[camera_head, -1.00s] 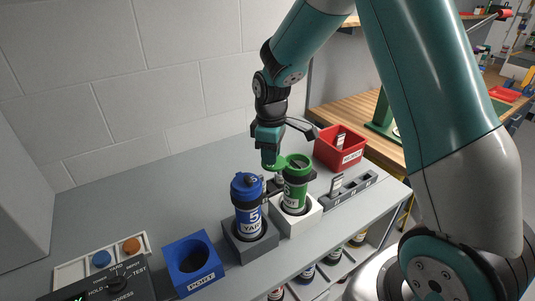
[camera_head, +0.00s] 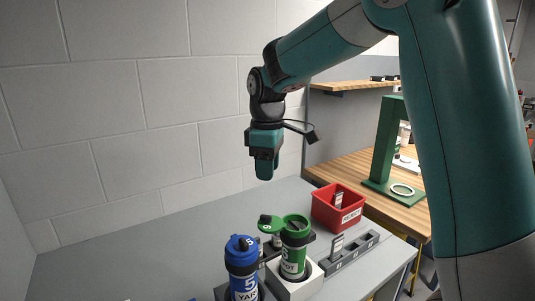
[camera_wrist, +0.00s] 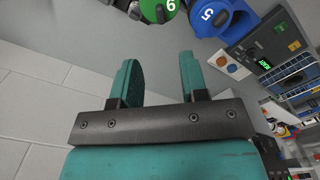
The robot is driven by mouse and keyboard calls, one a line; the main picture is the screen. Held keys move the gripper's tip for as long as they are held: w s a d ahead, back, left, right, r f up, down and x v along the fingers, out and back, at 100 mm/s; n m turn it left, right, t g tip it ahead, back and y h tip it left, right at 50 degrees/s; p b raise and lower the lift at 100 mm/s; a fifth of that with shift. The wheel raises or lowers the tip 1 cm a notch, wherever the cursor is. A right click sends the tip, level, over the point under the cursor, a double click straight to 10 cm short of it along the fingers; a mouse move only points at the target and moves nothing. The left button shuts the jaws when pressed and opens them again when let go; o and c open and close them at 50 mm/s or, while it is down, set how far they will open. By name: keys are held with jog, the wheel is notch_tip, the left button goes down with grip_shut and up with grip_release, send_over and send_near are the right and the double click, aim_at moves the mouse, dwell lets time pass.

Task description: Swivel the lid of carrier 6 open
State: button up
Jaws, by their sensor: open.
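Carrier 6 is the green tube (camera_head: 293,262), upright in a white block (camera_head: 285,290). Its green lid (camera_head: 268,223) sticks out to the left of the tube's top, swung aside, and the top looks like an open ring. In the wrist view the green lid marked 6 (camera_wrist: 168,7) is cut by the top edge. My gripper (camera_head: 264,172) hangs above and a little left of the lid, clear of it. In the wrist view its teal fingers (camera_wrist: 160,70) are apart with nothing between them.
The blue carrier 5 (camera_head: 242,262) stands close left of carrier 6, its lid closed. A grey slotted rack (camera_head: 348,252) and a red bin (camera_head: 337,207) are at the right. Bare counter (camera_head: 150,255) lies to the left, before a white block wall.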

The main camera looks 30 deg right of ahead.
jog(key=shift+r, duration=2.3)
